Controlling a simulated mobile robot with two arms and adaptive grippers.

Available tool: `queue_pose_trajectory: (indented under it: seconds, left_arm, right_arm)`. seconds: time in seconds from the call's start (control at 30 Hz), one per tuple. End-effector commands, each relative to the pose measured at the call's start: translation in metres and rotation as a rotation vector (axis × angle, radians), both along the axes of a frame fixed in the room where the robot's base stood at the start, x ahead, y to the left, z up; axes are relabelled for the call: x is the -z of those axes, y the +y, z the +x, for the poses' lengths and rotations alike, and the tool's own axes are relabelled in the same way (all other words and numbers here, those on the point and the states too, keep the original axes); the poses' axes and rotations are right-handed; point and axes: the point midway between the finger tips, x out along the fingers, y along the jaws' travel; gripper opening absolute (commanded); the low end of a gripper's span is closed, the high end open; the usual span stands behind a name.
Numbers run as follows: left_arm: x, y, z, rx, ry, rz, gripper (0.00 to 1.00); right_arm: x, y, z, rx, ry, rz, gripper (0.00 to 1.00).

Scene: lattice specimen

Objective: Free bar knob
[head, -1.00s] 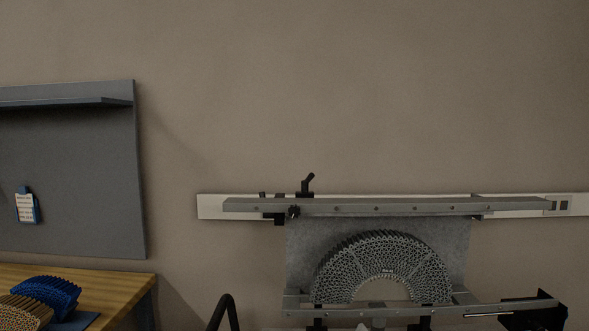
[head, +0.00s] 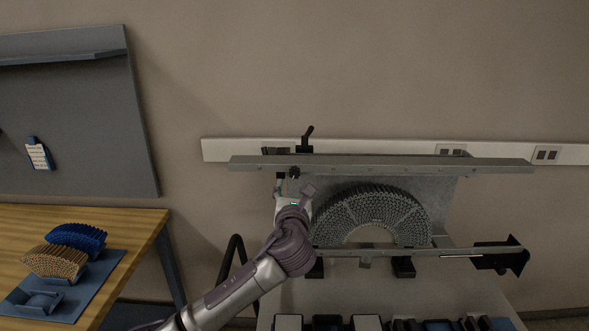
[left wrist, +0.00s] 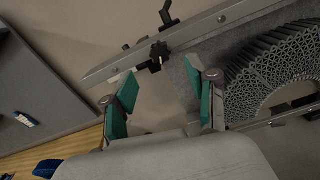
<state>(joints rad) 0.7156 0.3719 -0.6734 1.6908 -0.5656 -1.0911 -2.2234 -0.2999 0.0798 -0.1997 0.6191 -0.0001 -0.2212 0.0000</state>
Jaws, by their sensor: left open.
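The bar knob (head: 294,173) is a small black knob on the left part of the upper grey bar (head: 400,163); in the left wrist view it shows as a black star-shaped knob (left wrist: 159,50). My left gripper (head: 292,188) is just below the knob in the head view. In the left wrist view my left gripper (left wrist: 154,90) is open with teal pads, nothing between them, and the knob lies beyond the tips, apart from them. A grey lattice arch (head: 370,207) stands under the bar before a grey plate. My right gripper is not in view.
A black lever (head: 306,138) rises above the bar near the knob. A lower bar (head: 420,251) crosses the arch's feet. A wooden table (head: 30,225) at left holds blue and tan lattice pieces. A black curved handle (head: 232,255) stands left of the fixture.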

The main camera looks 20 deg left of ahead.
Motion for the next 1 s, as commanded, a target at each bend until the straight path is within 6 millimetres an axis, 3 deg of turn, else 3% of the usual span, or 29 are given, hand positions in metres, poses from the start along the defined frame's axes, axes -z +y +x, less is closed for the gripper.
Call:
queue_pose_trajectory:
  seconds: [0.2, 0.4, 0.87, 1.0]
  left_arm:
    - [-0.003, 0.012, 0.042, -0.002, 0.0, -0.001, 0.58]
    - [-0.001, 0.019, 0.067, 0.0, -0.001, -0.002, 0.58]
    - [0.0, 0.022, 0.078, 0.002, -0.001, -0.003, 0.58]
    - [0.0, 0.022, 0.078, 0.002, -0.001, -0.003, 0.39]
  right_arm:
    - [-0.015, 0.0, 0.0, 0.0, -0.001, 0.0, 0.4]
    - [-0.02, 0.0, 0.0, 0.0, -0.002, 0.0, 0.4]
    - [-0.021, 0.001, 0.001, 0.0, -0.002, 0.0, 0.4]
    - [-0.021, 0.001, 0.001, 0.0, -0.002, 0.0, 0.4]
